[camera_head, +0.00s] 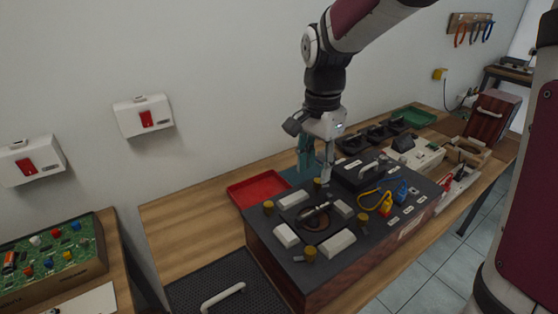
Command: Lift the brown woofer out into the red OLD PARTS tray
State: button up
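The brown woofer (315,223) sits in the top of a dark hi-fi unit with wooden sides (345,287). A metallic bar or handle lies across it. The red tray (245,194) rests on the wooden bench behind and left of the unit and looks empty; no label is readable. My gripper (322,180) points down above the rear of the unit, behind and slightly right of the woofer and apart from it. One pale finger shows clearly; a teal shape beside it makes the opening unclear. I see nothing held.
White blocks (339,242) and brass-coloured knobs (310,254) surround the woofer. Yellow and blue connectors (385,205) lie to its right. A black mesh panel with a handle (222,297) is in front left. A green tray (416,118) stands farther back. Bare bench lies left of the red tray.

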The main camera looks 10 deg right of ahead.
aim_at(315, 210)
jog(key=shift+m, duration=0.5)
jog(key=f, duration=0.5)
jog(key=w+d+f, duration=0.1)
jog(key=f, duration=0.9)
jog(key=shift+w+d+f, duration=0.2)
jog(key=shift+d+f, duration=0.1)
jog(key=shift+f, duration=0.05)
jog(key=shift+f, duration=0.25)
grip_shut()
